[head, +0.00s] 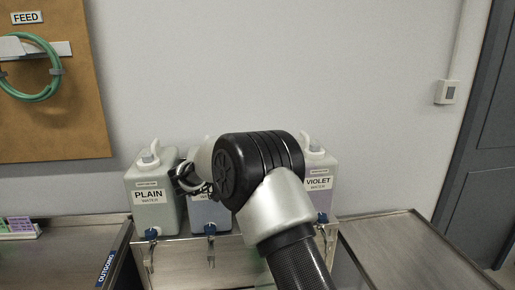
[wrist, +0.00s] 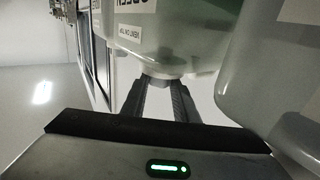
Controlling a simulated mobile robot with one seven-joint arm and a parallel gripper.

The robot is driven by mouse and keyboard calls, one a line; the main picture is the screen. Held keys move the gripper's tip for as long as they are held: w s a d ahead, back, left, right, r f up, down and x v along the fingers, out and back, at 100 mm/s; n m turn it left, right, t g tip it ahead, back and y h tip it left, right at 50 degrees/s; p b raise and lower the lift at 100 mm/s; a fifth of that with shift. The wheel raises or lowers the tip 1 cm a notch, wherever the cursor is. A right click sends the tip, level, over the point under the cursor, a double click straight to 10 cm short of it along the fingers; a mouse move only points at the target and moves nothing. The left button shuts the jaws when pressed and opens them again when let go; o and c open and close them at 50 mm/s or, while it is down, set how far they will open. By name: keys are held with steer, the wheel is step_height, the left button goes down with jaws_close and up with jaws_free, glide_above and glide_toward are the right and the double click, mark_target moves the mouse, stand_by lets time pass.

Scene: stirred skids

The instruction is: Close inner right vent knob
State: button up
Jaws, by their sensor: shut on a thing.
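In the wrist view my gripper (wrist: 160,92) has its two dark fingers closed on a pale round knob (wrist: 160,75) at the top of a translucent jug (wrist: 185,35). That jug looks upside down here, with a partly cut-off green label. In the head view my arm covers most of the inner jugs; only a strip of the inner left jug (head: 205,213) shows. The inner right jug is hidden there, and my fingertips are not clear. I cannot tell from the head view which way the held knob is turned.
The plain water jug (head: 152,205) stands at the left and the violet water jug (head: 319,190) at the right, close beside my arm. Blue-handled taps (head: 210,229) hang along the front. A second jug (wrist: 285,60) crowds my gripper in the wrist view. The right bench (head: 420,255) is clear.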

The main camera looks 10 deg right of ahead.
stand_by(0.3)
steer(key=o, duration=1.1)
steer(key=shift+d, duration=0.1)
steer(key=b+v, duration=0.1)
steer(key=v, duration=1.6)
steer(key=shift+s, duration=0.15)
